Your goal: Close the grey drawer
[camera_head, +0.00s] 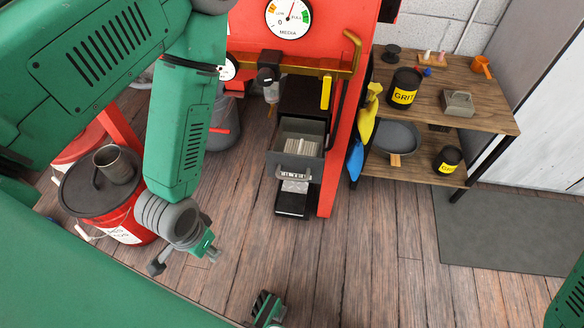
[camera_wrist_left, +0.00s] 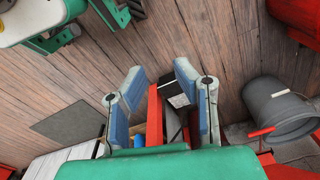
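The grey drawer (camera_head: 297,165) stands pulled out from a dark cabinet in a red frame, with pale contents inside, in the head view. Below it a smaller dark tray (camera_head: 292,203) also sticks out. My left gripper (camera_head: 188,260) is left of and nearer than the drawer, apart from it. In the left wrist view my left gripper (camera_wrist_left: 158,70) has its two blue-padded fingers spread with nothing between them. Part of the dark cabinet unit shows beyond the fingers; I cannot make out the grey drawer there.
A red bucket (camera_head: 122,232) with a metal cup on its lid stands by my left arm. A grey bin (camera_head: 222,130) is left of the cabinet. A wooden shelf (camera_head: 450,108) with jars stands right. The floor before the drawer is clear; a dark mat (camera_head: 510,230) lies right.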

